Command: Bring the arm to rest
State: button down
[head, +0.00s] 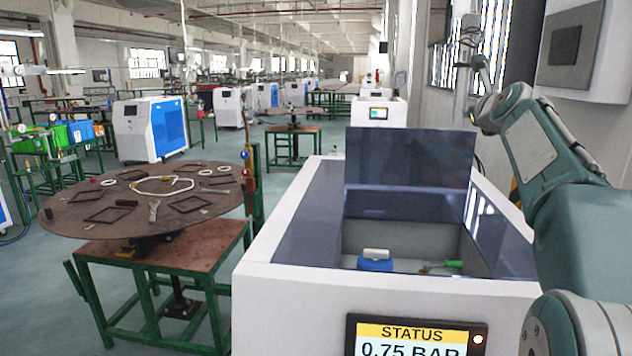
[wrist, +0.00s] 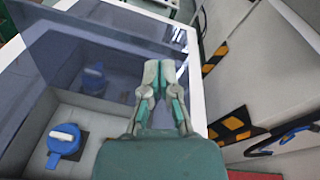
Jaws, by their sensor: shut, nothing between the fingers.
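My arm comes in from the right of the head view, bent at the elbow. My gripper shows small and partly hidden at its far end (head: 481,66), raised above the right rim of the white generator cabinet (head: 283,213). In the wrist view my gripper (wrist: 165,75) is shut with nothing in it. It appears over the cabinet's right edge, apart from the blue valve with a white handle (wrist: 65,140) inside the open bay. That blue valve also shows in the head view (head: 375,263), with a green-handled part (head: 448,264) to its right.
A dark glass lid (head: 408,172) stands open on the cabinet. A status screen (head: 415,336) on the front reads 0.75 BAR. A wall box (head: 575,45) is close to the arm on the right. A round work table (head: 150,205) stands left.

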jog(key=s+a+f+n+g+y, duration=0.3)
jog(key=s+a+f+n+g, duration=0.3)
jog(key=s+a+f+n, duration=0.95)
jog(key=s+a+f+n+g, duration=0.2)
jog(key=s+f+n, duration=0.7)
jog(key=s, duration=0.3)
jog(key=s+a+f+n+g, duration=0.2)
jog(key=s+a+f+n, duration=0.1)
jog(key=s+f+n, duration=0.6)
jog(key=s+f, duration=0.1)
jog(key=s, duration=0.3)
jog(key=shift+f+g+h, duration=0.15)
jog(key=shift+g+h, duration=0.15)
jog(key=shift+g, duration=0.1)
jog(key=shift+s, duration=0.1)
